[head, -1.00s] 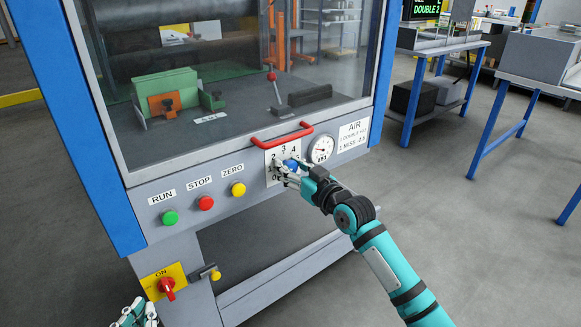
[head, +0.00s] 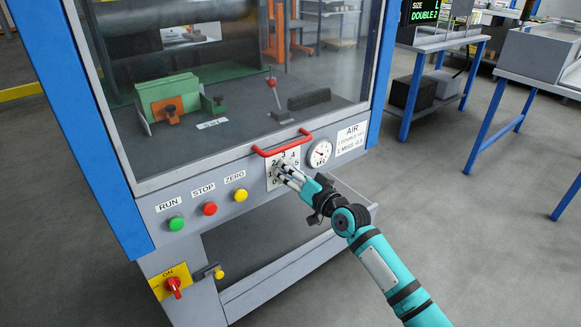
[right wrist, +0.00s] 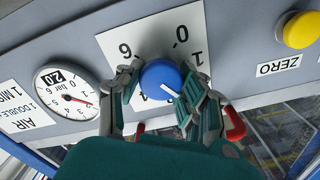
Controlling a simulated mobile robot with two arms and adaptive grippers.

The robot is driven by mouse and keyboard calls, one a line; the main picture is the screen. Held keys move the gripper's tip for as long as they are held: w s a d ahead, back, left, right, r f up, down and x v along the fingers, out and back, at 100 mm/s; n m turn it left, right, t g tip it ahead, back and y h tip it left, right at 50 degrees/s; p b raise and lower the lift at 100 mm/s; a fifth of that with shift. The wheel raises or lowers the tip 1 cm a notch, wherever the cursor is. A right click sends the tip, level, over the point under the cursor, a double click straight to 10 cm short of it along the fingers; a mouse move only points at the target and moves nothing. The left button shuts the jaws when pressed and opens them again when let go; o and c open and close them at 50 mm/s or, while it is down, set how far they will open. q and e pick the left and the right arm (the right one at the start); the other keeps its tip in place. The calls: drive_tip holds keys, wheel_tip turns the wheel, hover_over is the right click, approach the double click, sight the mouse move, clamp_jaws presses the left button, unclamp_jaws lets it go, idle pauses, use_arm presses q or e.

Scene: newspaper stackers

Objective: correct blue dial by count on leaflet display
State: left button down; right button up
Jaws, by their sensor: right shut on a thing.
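The blue dial (right wrist: 162,78) with a white pointer line sits on a white numbered plate (right wrist: 195,20), seen in the right wrist view. My right gripper (right wrist: 160,82) is shut on the dial, one finger on each side of it. In the head view my right gripper (head: 284,172) hides most of the dial on the plate (head: 272,183). The leaflet display (head: 424,10) at the top right shows green text, "SIZE" and "DOUBLE" with a partly cut figure. My left gripper is out of the head view.
A pressure gauge (head: 319,153) and an AIR label (head: 351,139) sit right of the plate. A red handle (head: 282,143) is just above it. Green (head: 176,223), red (head: 209,208) and yellow (head: 240,194) buttons are to the left. A red switch (head: 174,284) is lower left.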

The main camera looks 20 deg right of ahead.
drive_tip(key=shift+m+p, duration=0.35)
drive_tip(key=shift+m, duration=0.75)
drive_tip(key=o, duration=1.2)
drive_tip(key=shift+d, duration=0.1)
drive_tip(key=shift+c, duration=0.2)
drive_tip(key=v, duration=1.2)
